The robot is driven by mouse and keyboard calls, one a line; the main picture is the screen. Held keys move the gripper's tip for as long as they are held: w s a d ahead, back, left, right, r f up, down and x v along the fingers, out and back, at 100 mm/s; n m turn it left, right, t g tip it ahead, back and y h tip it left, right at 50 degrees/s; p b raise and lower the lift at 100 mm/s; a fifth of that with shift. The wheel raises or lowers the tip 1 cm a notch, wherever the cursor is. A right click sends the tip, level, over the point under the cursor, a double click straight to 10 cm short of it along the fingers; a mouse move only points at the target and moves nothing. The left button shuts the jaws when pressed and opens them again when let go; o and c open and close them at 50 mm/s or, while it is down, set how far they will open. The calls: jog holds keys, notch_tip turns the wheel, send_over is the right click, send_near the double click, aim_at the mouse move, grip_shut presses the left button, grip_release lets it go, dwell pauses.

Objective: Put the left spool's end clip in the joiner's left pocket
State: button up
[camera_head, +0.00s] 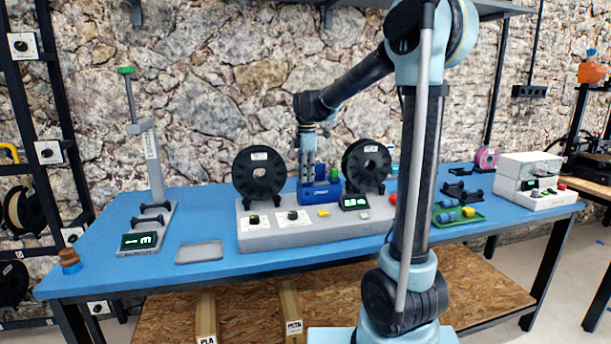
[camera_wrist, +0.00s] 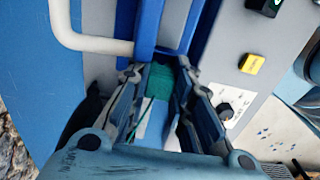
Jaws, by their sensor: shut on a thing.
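The left spool (camera_head: 258,174) is black and stands upright on the grey base unit. The blue joiner (camera_head: 327,190) sits between the two spools; its blue walls (camera_wrist: 147,22) show in the wrist view. My gripper (camera_head: 306,178) points down at the joiner's left side. In the wrist view my gripper (camera_wrist: 162,72) is shut on a green end clip (camera_wrist: 160,84), at the near end of a channel between the blue walls. A thin green strand runs from the clip back between the fingers. The left pocket is mostly hidden, and I cannot tell whether the clip is seated.
The right spool (camera_head: 366,165) stands close to the joiner's right side. The grey base unit (camera_head: 270,238) has knobs, a yellow button (camera_wrist: 251,63) and a display. A pale bent bar (camera_wrist: 90,42) is beside the blue wall. A grey tray (camera_head: 199,252) lies on the blue table.

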jog(key=o, duration=0.8)
jog(key=shift+r, duration=0.1)
notch_tip(320, 180, up, 12)
jog(key=shift+f, duration=0.15)
jog(key=s+d+f+m, duration=0.4)
jog(key=s+d+m, duration=0.1)
jog(key=s+d, duration=0.35)
jog(key=s+d+f+m, duration=0.4)
jog(key=s+f+m, duration=0.1)
jog(key=s+f, duration=0.2)
jog(key=s+d+f+m+t, duration=0.1)
jog(key=s+d+f+m, duration=0.3)
jog(key=s+f, duration=0.4)
jog(key=s+d+f+m+t, duration=0.1)
jog(key=s+d+f+m, duration=0.3)
jog(key=s+f+m, duration=0.3)
jog(key=shift+s+d+f, duration=0.35)
jog(key=shift+s+f, duration=0.05)
jog(key=shift+s, duration=0.25)
